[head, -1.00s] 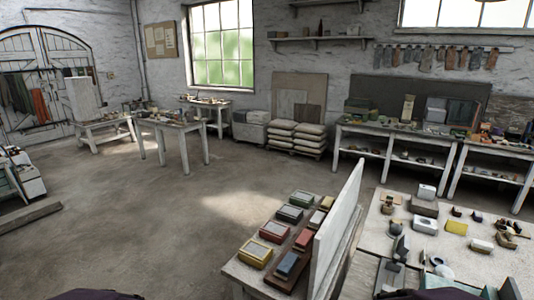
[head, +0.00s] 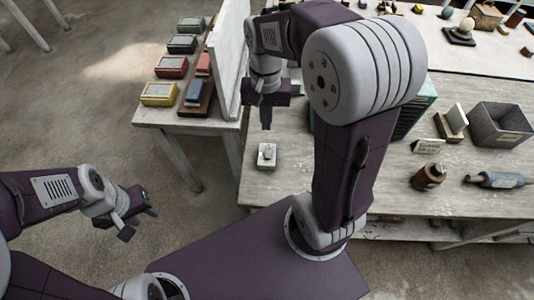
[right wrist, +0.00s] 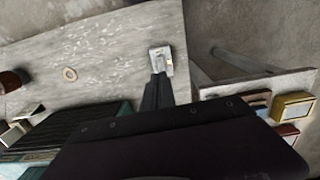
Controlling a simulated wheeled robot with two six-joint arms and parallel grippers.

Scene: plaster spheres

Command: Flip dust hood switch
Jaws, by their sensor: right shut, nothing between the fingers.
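A small pale switch box (head: 267,156) with a little raised part on top sits on the worn workbench, near its left end. It also shows in the right wrist view (right wrist: 161,54), just past the fingertips. My right gripper (head: 266,124) points down, shut and empty, above and just behind the switch box in the head view. I cannot tell whether it touches it. A teal slatted housing (head: 416,105), perhaps the dust hood, stands on the bench, partly hidden by my right arm. My left gripper (head: 139,221) is over the floor at the left, its fingers apart and empty.
A side table (head: 152,115) with several coloured boxes and an upright white panel (head: 229,60) stands left of the bench. A grey bin (head: 500,130), a brown pot (head: 428,177) and a metal tool (head: 497,180) lie right. The bench around the switch box is clear.

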